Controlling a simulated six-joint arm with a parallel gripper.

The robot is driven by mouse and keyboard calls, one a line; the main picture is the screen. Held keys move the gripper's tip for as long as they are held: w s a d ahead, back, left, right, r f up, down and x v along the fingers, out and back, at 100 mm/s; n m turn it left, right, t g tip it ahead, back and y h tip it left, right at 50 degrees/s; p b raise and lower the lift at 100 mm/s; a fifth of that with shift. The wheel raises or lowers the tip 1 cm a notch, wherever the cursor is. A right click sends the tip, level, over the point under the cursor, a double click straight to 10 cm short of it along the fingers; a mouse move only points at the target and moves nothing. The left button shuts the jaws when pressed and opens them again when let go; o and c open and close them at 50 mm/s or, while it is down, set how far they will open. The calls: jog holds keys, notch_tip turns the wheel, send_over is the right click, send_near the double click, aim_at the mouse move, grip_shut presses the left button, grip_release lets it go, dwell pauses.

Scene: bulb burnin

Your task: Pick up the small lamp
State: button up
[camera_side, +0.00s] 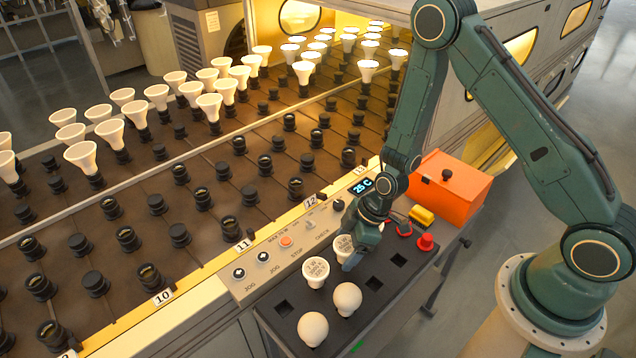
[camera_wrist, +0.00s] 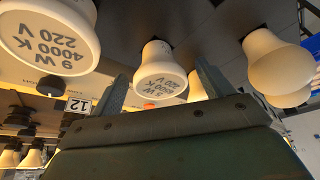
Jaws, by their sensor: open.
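My gripper (camera_side: 355,245) hangs low over the dark tray (camera_side: 284,309) in the side view, its fingers beside a white lamp (camera_side: 341,244) that it partly hides. In the wrist view the two open fingers frame a small printed lamp (camera_wrist: 160,70). It looks smaller than the lamp marked 9 W (camera_wrist: 48,38) to its left. I see no contact between the fingers and the small lamp. Another printed lamp (camera_side: 315,271) stands in the tray. Two round-topped lamps (camera_side: 347,299) (camera_side: 313,329) stand nearer the front; a rounded lamp also shows at right in the wrist view (camera_wrist: 277,65).
A control panel (camera_side: 290,247) borders the tray's left side. Beyond it, a conveyor (camera_side: 145,205) carries rows of sockets, several with lamps. Some tray holes are empty.

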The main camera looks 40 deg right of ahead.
jog(key=shift+x, duration=0.85)
jog(key=c, duration=1.1)
jog(key=shift+r, duration=0.25)
notch_tip(320, 180, up, 20)
jog(key=shift+f, duration=0.2)
jog(key=shift+w, duration=0.15)
dwell(0.5)
